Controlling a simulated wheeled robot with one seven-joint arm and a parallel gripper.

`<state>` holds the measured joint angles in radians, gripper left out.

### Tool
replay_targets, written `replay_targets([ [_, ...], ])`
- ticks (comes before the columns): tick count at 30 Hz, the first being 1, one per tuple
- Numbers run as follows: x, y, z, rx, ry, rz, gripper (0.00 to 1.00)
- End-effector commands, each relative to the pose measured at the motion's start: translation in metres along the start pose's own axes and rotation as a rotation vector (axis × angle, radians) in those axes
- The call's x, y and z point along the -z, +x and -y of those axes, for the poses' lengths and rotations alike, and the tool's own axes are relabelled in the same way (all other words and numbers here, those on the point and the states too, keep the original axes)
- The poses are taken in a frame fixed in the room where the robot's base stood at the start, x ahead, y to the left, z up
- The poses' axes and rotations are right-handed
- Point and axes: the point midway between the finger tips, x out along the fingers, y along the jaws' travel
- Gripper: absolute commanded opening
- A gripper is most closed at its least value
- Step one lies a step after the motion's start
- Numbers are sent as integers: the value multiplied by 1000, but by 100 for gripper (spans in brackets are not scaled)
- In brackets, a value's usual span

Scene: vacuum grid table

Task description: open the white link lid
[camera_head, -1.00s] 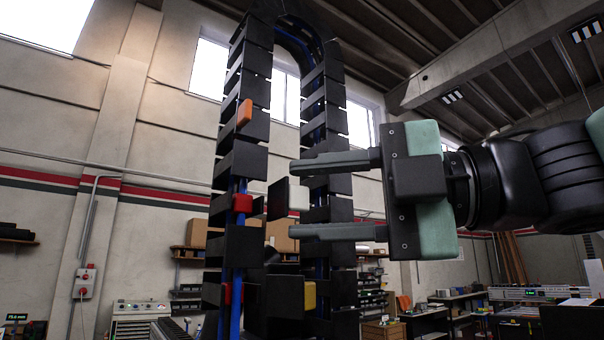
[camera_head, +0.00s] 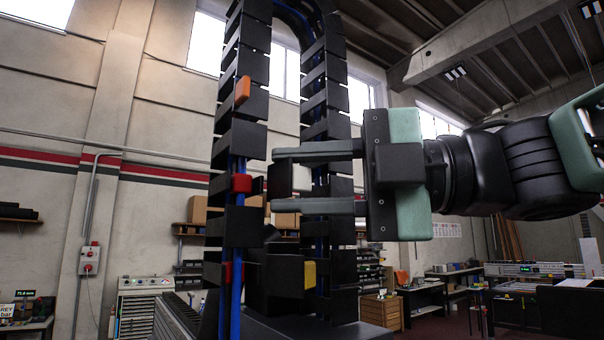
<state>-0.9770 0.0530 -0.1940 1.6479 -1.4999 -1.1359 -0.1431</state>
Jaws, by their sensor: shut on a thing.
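A black cable chain stands upright and arches over at the top, with blue cables inside. The white link lid (camera_head: 302,178) shows as a white block joined to a dark plate (camera_head: 280,181), in front of the chain's right column. My gripper (camera_head: 275,180) comes in from the right, with one finger above the plate and one below. The fingers are shut on the lid's plate, top and bottom. How far the lid is swung from its link cannot be told.
Orange (camera_head: 243,90), red (camera_head: 242,183) and yellow (camera_head: 309,273) pieces sit on other links. A black block juts out low between the columns. Shelves with boxes and benches stand behind. The space on the right is taken by my arm.

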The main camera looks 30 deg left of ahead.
Motion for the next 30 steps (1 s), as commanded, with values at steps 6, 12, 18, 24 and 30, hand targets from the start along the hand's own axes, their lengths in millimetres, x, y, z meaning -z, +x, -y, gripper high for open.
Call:
replay_targets([
  [6, -10, -2, 0, 1, 1, -185, 10],
  [12, -12, -3, -1, 0, 0, -297, 10],
  [18, -12, -3, 0, 0, 1, -315, 10],
  [24, -12, -3, 0, 0, 1, -313, 44],
  [30, -12, -3, 0, 0, 1, -312, 44],
])
